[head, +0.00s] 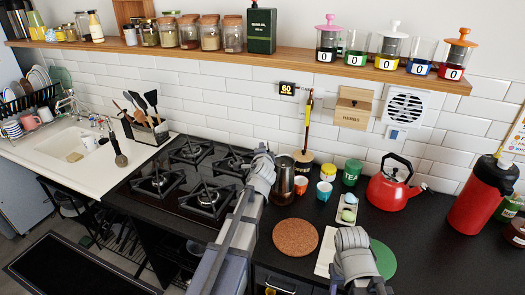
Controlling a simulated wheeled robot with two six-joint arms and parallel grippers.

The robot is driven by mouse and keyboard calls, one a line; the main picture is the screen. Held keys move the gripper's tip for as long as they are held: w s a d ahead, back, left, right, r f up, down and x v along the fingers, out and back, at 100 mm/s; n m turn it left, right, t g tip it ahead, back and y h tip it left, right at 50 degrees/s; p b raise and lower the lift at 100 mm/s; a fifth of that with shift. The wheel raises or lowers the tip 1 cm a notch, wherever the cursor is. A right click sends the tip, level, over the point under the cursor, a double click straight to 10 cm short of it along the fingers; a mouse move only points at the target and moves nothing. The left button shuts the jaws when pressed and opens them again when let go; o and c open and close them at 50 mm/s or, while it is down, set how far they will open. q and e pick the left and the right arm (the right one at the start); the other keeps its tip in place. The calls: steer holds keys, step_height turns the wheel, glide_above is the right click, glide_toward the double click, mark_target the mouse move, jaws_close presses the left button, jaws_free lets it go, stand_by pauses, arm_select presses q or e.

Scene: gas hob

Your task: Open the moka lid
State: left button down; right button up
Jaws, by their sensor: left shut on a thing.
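My right arm comes in at the bottom, over the counter between a cork mat and a green mat. My right gripper (368,288) is cut by the bottom edge, and its fingers are not clear.
The gas hob (160,187) is left of my left arm. Small cups (323,192), a green tea tin (351,172) and a red kettle (390,190) stand to the right. A cork mat (295,238) lies in front. A wooden shelf (290,62) with jars runs above.

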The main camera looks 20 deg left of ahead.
stand_by(0.3)
arm_select(q)
steer(key=c, duration=0.7)
jaws_free()
steer(key=shift+c, duration=0.2)
steer(key=shift+s, duration=0.1)
steer(key=p+v, duration=0.2)
steer(key=v, duration=0.5)
steer(key=shift+s, duration=0.3)
steer(key=shift+d, duration=0.1)
